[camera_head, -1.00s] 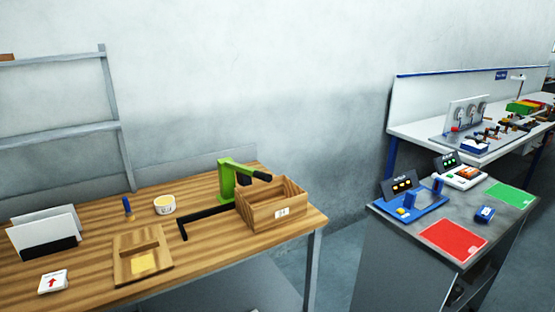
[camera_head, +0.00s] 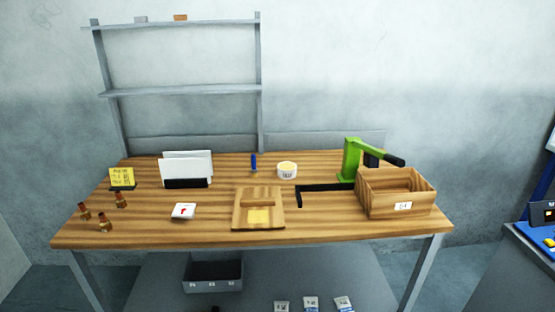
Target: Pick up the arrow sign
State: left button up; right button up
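The arrow sign (camera_head: 183,211) is a small white card with a red arrow. It lies on the wooden workbench (camera_head: 330,225), left of the middle, in front of a black holder with white sheets (camera_head: 187,168). Nothing covers it. Neither of my grippers shows in the head view.
A wooden board with a yellow patch (camera_head: 258,219) lies right of the sign. Several small brown pieces (camera_head: 104,222) and a yellow note stand (camera_head: 122,178) are to its left. A white tub (camera_head: 287,170), a green press (camera_head: 352,160) and a wooden box (camera_head: 385,206) stand further right.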

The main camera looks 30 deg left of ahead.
aim_at(182, 210)
jog(key=k+l+u, duration=0.15)
jog(key=u, duration=1.4)
